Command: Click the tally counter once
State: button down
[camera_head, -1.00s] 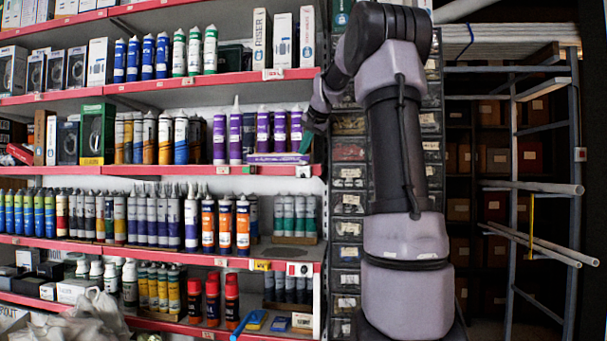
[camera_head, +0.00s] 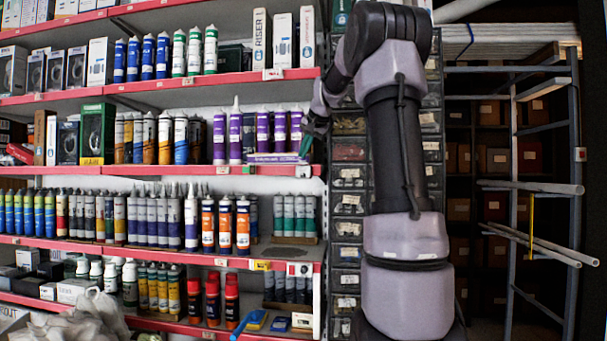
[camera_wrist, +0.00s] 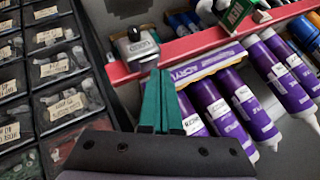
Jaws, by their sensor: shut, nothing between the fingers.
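The tally counter (camera_wrist: 140,48) is a small silver box with a dark knob on one end, at the red shelf edge in the upper middle of the wrist view. In the head view it seems to be the small pale item (camera_head: 303,171) on the shelf edge, too small to read. My gripper (camera_wrist: 161,74) has green fingers that are shut together and empty. Its tips appear just short of the counter in the wrist view; I cannot tell whether they touch. In the head view my gripper (camera_head: 306,146) is at the shelf's right end, above the counter.
Purple tubes (camera_wrist: 246,102) stand close beside my fingers, with a purple-printed carton strip (camera_wrist: 196,70) along the shelf edge. Dark parts drawers (camera_wrist: 60,65) lie on the other side. Another small white device (camera_head: 300,269) is on a lower shelf edge.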

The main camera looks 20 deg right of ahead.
jog(key=shift+f, duration=0.45)
dwell(0.3)
jog(key=shift+r, duration=0.95)
notch_tip(320, 180, up, 6)
dwell(0.5)
dwell(0.6)
